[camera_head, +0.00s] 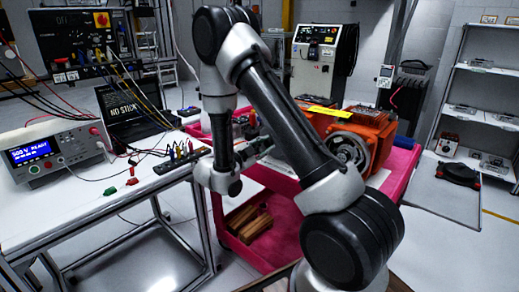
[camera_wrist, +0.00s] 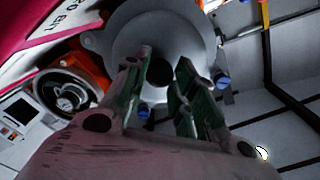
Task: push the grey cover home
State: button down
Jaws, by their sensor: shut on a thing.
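The grey cover (camera_wrist: 195,32) is a round disc with a dark hole in its middle, and it fills the upper middle of the wrist view. My gripper (camera_wrist: 165,72) is shut on it, with a green-padded finger on each side of the dark hole. The exact contact is hard to see. The orange motor (camera_head: 345,128) lies on the pink cart in the head view, its round open end facing forward. It also shows at the left of the wrist view (camera_wrist: 72,88), apart from the cover. In the head view my arm hides much of the gripper and cover.
The pink cart (camera_head: 262,262) has wooden blocks (camera_head: 248,222) on its lower level. A white bench (camera_head: 75,210) on the left carries a meter (camera_head: 58,150), leads and a laptop (camera_head: 130,108). A shelf (camera_head: 485,70) stands at the right.

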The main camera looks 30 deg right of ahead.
jog(key=shift+x, duration=0.85)
jog(key=shift+w+d, duration=0.2)
jog(key=shift+d, duration=0.3)
jog(key=c, duration=1.1)
grip_release()
jog(key=shift+a, duration=0.1)
jog(key=shift+c, duration=0.3)
jog(key=v, duration=0.7)
jog(key=shift+s+a, duration=0.1)
